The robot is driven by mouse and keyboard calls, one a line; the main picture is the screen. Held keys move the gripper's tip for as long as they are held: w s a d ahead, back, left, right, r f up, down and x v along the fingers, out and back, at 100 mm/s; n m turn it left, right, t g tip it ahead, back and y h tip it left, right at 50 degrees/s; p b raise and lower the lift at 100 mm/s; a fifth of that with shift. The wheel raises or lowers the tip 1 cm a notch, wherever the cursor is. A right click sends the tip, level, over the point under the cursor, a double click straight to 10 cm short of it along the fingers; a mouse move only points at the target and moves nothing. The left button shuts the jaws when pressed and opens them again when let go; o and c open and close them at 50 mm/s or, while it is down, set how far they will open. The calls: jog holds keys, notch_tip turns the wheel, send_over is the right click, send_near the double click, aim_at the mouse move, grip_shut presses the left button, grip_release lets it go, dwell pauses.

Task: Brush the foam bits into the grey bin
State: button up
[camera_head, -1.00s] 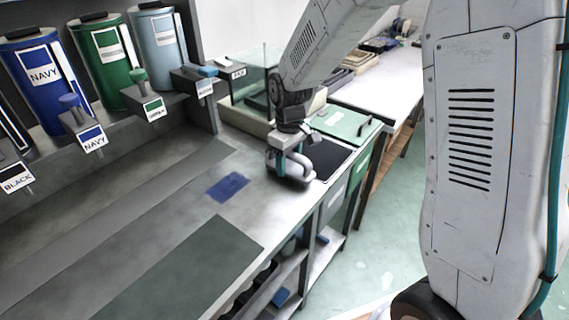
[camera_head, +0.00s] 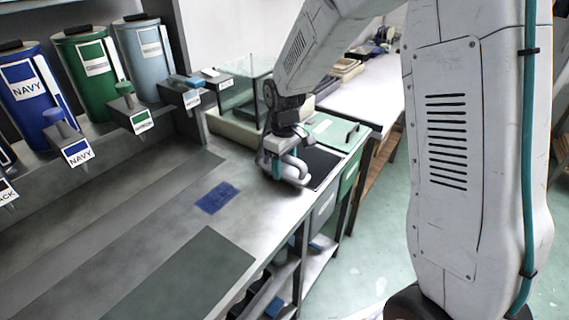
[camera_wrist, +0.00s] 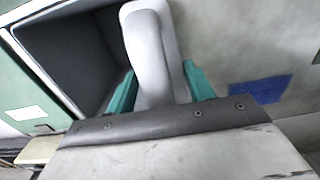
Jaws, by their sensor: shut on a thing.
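My gripper (camera_head: 281,160) is low over the bench beside the bin opening. In the wrist view its teal fingers (camera_wrist: 158,88) are shut on a smooth, pale grey, rounded handle (camera_wrist: 152,45), which also shows in the head view (camera_head: 293,172). The handle's lower end is hidden, so I cannot tell if bristles touch the bench. The grey bin (camera_head: 322,212) is set into the bench end; its dark opening (camera_wrist: 65,55) is left of the handle in the wrist view. A speckled blue patch (camera_head: 217,197) lies flat on the bench, also at right in the wrist view (camera_wrist: 258,89); single foam bits cannot be made out.
A green bin (camera_head: 349,178) with a pale green lid (camera_head: 331,130) stands beyond the grey one. A glass tank (camera_head: 240,85) is behind. Navy, green and pale blue canisters (camera_head: 90,68) line the back left. A dark green mat (camera_head: 190,278) lies in front.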

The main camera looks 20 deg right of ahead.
jog(key=shift+r, duration=0.1)
jog(key=shift+r, duration=2.4)
notch_tip(320, 180, up, 3)
jog(key=shift+r, duration=0.2)
jog(key=c, duration=0.4)
jog(key=shift+o, duration=0.2)
jog(key=shift+w+r, duration=0.1)
jog(key=shift+r, duration=0.4)
